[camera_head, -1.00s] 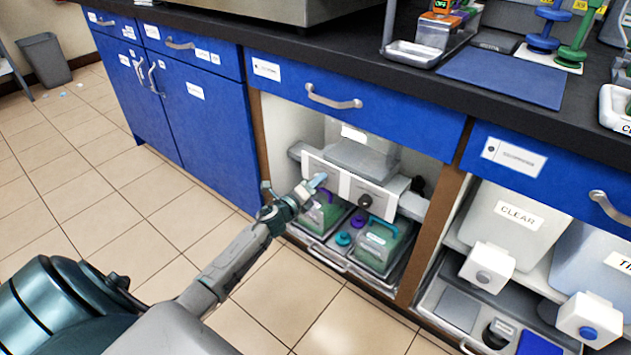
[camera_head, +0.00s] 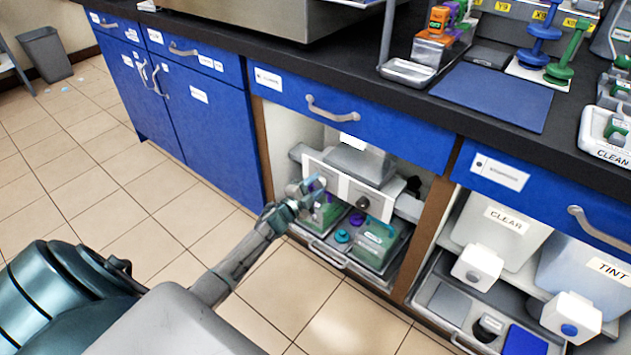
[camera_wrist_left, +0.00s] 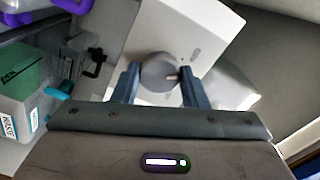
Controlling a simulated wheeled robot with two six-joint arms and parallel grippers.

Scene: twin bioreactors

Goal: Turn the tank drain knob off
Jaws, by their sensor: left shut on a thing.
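In the left wrist view, a round grey knob (camera_wrist_left: 158,72) sits on a white panel (camera_wrist_left: 195,30). The two dark blue-grey fingers of my left gripper (camera_wrist_left: 160,84) are on either side of it, closed on the knob. In the head view my left gripper (camera_head: 306,189) reaches into the open cabinet bay at the left part of a white panel (camera_head: 325,172) and covers the knob there. A second, dark knob (camera_head: 362,203) shows on the panel's right part, apart from my gripper. My right gripper is not in view.
Below the panel, a tray (camera_head: 330,252) holds green-filled containers (camera_head: 372,243) and teal and purple knobs. A blue drawer front (camera_head: 350,125) hangs above the bay. A brown post (camera_head: 428,240) bounds it on the right.

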